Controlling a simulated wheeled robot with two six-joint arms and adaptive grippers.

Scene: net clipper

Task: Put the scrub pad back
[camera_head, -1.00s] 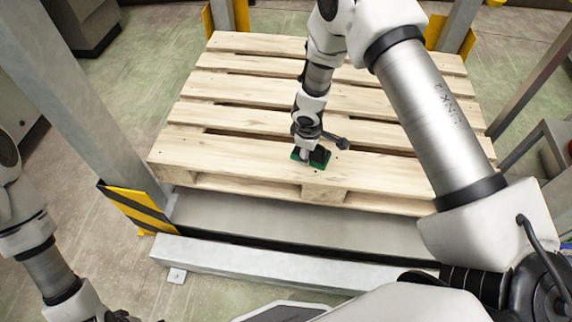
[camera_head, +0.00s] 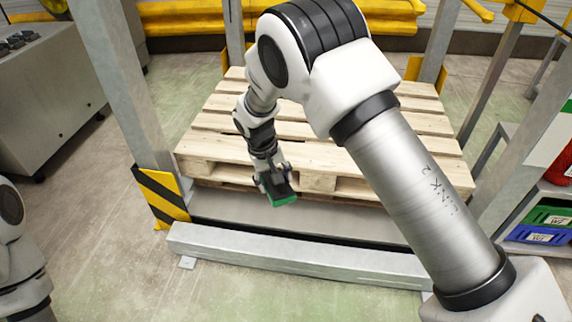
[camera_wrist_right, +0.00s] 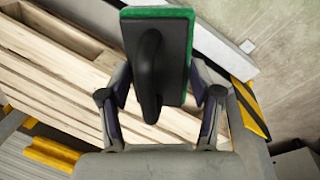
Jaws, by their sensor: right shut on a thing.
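The scrub pad (camera_head: 284,200) has a green pad under a black backing. In the right wrist view the scrub pad (camera_wrist_right: 178,50) shows its black handle between the fingers. My right gripper (camera_head: 272,180) is shut on it and holds it in the air at the front edge of the wooden pallet (camera_head: 330,165). The fingers also show in the right wrist view (camera_wrist_right: 160,105). Of my left arm only a part shows at the left edge of the head view; its gripper is out of view.
Grey posts with yellow-black guards (camera_head: 160,197) stand around the pallet. A low grey beam (camera_head: 290,252) runs in front. At the right, a shelf holds a green bin (camera_head: 548,217) and a blue bin (camera_head: 540,236). A grey machine (camera_head: 45,95) stands at the left.

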